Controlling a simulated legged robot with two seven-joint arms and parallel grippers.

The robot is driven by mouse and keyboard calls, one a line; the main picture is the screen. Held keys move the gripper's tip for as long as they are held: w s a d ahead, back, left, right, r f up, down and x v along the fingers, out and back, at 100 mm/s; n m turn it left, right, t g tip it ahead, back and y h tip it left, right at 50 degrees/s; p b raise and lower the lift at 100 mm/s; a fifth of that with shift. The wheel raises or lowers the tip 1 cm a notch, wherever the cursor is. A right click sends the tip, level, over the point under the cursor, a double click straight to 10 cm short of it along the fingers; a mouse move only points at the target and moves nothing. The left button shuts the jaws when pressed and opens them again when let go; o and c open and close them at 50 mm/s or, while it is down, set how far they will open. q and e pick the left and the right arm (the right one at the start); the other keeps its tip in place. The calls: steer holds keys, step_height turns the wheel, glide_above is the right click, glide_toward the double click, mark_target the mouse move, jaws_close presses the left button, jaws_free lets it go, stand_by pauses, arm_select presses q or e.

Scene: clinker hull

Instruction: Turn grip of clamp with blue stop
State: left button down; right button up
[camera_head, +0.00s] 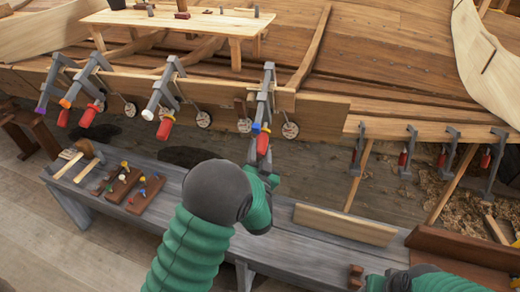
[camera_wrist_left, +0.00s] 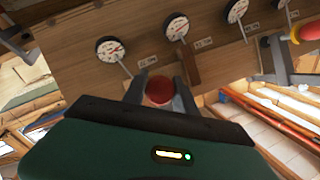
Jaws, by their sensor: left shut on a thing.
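The clamp with the blue stop (camera_head: 256,127) is the rightmost of the long clamps on the plank edge in the head view. Its grey bar (camera_head: 269,88) stands tilted, and its red grip (camera_head: 262,144) hangs at the lower end. My left gripper (camera_head: 262,158) reaches up from below and is shut on this grip. In the left wrist view the round red end of the grip (camera_wrist_left: 159,91) sits between the two grey fingers. My right arm shows at the bottom right; its fingers cannot be made out.
Other clamps with orange (camera_head: 65,103) and white (camera_head: 147,115) stops hang to the left. Round dials (camera_head: 203,119) line the plank. A grey bench (camera_head: 290,255) below carries tool blocks (camera_head: 122,187) and a board (camera_head: 344,225). Small clamps (camera_head: 408,152) hang at the right.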

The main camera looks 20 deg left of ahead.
arm_select(q)
steer(key=shift+d, duration=0.1)
steer(key=c, duration=1)
jaws_free()
steer(key=shift+o, duration=0.2)
steer(key=v, duration=1.7)
steer(key=shift+p, duration=0.4)
steer(key=shift+w+f, duration=0.1)
steer(key=shift+f, duration=0.05)
